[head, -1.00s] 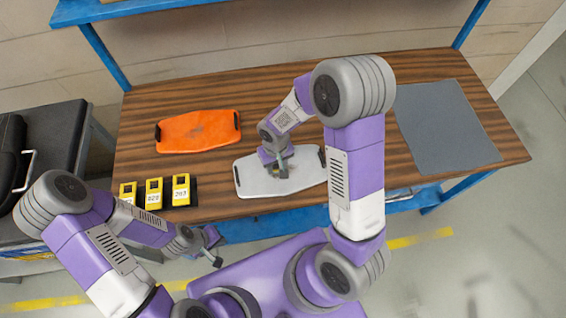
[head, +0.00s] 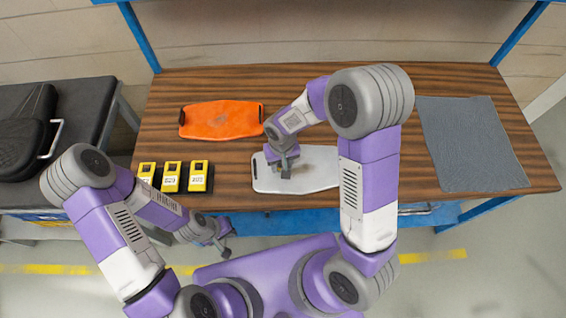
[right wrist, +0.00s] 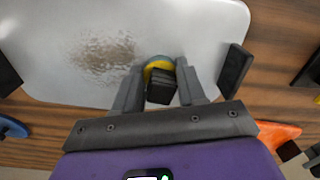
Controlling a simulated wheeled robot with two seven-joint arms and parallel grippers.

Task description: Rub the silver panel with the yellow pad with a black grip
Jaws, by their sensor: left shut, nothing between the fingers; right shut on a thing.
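The silver panel (head: 314,167) lies flat near the front edge of the wooden bench, with black end pieces. It fills much of the right wrist view (right wrist: 205,28), where a brownish speckled smudge (right wrist: 105,52) marks its surface. My right gripper (head: 285,172) is over the panel's left part. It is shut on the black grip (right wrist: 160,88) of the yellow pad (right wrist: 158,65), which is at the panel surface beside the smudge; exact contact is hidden. In the head view the pad is mostly hidden by the gripper. My left gripper (head: 225,251) is shut and empty, in front of the bench.
An orange panel (head: 221,119) lies behind and left of the silver one. Several yellow-and-black numbered units (head: 171,177) stand at the bench's front left. A grey mat (head: 470,145) covers the right end. A black cart (head: 75,120) stands left.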

